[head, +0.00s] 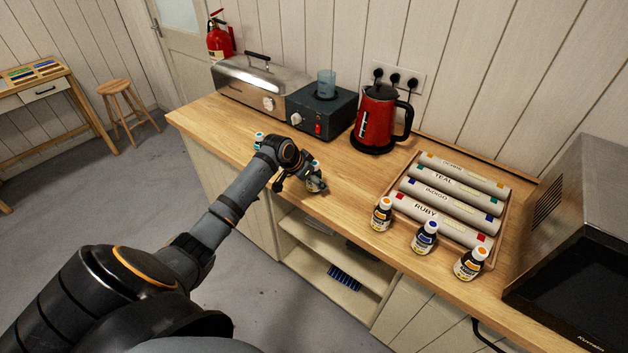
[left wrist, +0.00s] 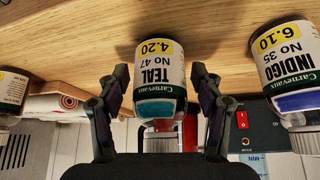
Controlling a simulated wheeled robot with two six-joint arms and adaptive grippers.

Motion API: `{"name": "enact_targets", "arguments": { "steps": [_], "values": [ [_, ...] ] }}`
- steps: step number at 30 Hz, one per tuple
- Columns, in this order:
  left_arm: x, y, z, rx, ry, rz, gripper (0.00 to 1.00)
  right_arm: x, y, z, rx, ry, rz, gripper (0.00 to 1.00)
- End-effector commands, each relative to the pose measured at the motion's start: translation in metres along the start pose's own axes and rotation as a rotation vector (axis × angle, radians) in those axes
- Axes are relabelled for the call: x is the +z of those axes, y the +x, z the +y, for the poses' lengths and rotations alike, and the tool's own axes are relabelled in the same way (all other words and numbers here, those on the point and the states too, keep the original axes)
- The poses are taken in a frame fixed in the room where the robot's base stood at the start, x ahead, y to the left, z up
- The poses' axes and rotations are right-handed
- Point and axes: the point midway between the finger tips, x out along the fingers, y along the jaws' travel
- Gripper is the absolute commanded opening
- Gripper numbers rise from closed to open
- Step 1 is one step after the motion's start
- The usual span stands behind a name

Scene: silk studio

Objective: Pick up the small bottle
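A small bottle labelled TEAL No 47 (left wrist: 160,72) shows upside down in the left wrist view, between the two fingers of my left gripper (left wrist: 160,88). The fingers are spread, one on each side, with a narrow gap visible beside the bottle. In the head view my left gripper (head: 316,184) is low over the counter's front edge, at a small bottle (head: 315,172) that it partly hides. A bottle labelled INDIGO No 35 (left wrist: 289,62) stands to the right in the wrist view. My right gripper is not in view.
Another small bottle (head: 258,141) stands farther left on the wooden counter (head: 345,190). Three more bottles, including an orange-capped one (head: 381,214), stand before a tray of labelled rolls (head: 450,205). A red kettle (head: 380,118), a dark box (head: 320,108) and a microwave (head: 590,260) stand behind and right.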

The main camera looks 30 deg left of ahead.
Motion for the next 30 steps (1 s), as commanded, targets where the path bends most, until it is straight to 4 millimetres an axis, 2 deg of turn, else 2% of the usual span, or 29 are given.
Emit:
{"name": "enact_targets", "arguments": {
  "steps": [1,11,19,23,26,30],
  "values": [
    [0.0,0.0,0.0,0.0,0.0,0.0,0.55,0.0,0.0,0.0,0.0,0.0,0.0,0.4],
    [0.0,0.0,0.0,0.0,0.0,0.0,0.11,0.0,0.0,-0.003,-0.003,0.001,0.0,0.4],
    [-0.001,-0.002,0.0,-0.001,0.0,0.001,0.11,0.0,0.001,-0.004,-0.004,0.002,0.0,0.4],
    [-0.006,-0.009,-0.001,-0.001,0.002,0.003,0.11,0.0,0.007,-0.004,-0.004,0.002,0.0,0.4],
    [-0.015,-0.021,-0.001,-0.003,0.003,0.006,0.11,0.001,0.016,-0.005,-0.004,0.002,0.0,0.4],
    [-0.01,-0.064,0.004,-0.01,0.01,-0.002,0.11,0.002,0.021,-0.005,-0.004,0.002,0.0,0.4]
  ]
}}
